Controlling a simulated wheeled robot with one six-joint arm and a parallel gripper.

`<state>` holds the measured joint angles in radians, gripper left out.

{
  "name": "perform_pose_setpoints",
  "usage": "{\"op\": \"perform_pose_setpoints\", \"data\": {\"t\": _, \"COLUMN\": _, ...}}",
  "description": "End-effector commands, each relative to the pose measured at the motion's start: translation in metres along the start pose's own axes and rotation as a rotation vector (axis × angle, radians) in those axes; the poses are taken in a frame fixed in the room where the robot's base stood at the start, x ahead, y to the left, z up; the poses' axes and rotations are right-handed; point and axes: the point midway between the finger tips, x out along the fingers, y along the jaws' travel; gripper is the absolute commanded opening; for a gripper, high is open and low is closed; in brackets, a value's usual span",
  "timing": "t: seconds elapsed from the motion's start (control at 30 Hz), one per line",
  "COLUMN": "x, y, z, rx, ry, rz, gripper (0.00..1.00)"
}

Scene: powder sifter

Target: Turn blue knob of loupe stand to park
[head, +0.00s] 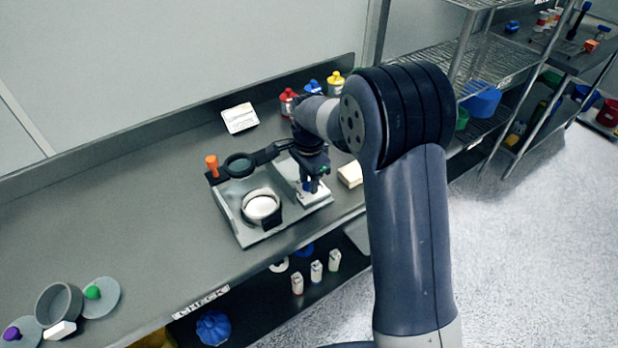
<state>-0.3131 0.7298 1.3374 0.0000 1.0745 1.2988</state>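The loupe stand (247,238) is a grey base on the bench, with a round white-centred holder (261,207) at its front. A dark-rimmed round loupe (239,166) on a black arm extends over its back left, near an orange post knob (212,164). My gripper (313,187) points down over the right part of the stand, at a small white plate (318,193). A small dark blue patch shows between or beside the fingertips; it may be the blue knob, which is mostly hidden. I cannot tell whether the fingers touch it or how its pointer is turned.
Red (288,101), blue (312,87) and yellow (335,82) bottles stand behind my arm. A white card (239,118) lies behind the stand, and a cream block (350,174) to its right. A grey pot (58,304) and lids stand front left. The bench between is clear.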

Motion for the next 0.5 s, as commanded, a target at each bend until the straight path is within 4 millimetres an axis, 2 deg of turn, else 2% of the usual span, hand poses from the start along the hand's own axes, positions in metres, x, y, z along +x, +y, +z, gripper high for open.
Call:
{"op": "perform_pose_setpoints", "data": {"t": 0.1, "x": -0.0001, "y": 0.0, "z": 0.0, "rx": 0.0, "ry": 0.0, "rz": 0.0, "gripper": 0.33}}
{"op": "perform_pose_setpoints", "data": {"t": 0.5, "x": -0.0004, "y": -0.0001, "z": 0.0, "rx": 0.0, "ry": 0.0, "rz": 0.0, "gripper": 0.0}}
